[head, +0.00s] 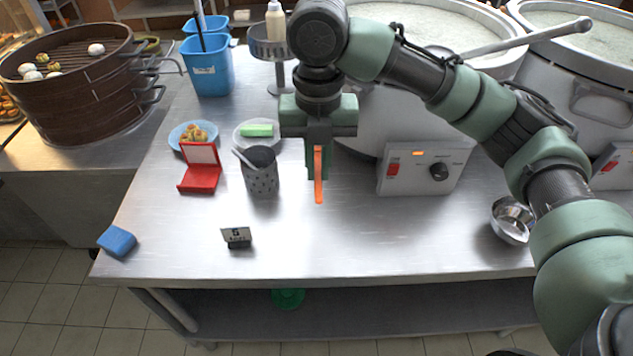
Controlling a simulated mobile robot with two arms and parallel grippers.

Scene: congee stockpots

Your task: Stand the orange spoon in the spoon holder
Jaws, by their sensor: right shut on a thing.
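The orange spoon (319,183) hangs upright below my right gripper (318,160), which is shut on its upper part. Its lower end is in front of and right of the spoon holder, as seen in the picture. The spoon holder (262,180) is a grey perforated cylinder standing on the steel table. A grey utensil handle sticks out of it and leans left. The spoon and the holder are apart. I cannot tell the exact height of the spoon over the table. My left gripper is not in view.
A red open box (200,178), a plate of snacks (180,138) and a plate with a green block (243,134) stand near the holder. Right is a pot's control box (423,174). A small sign (237,236), blue sponge (117,241) and metal bowl (511,222) are nearer. The front middle is clear.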

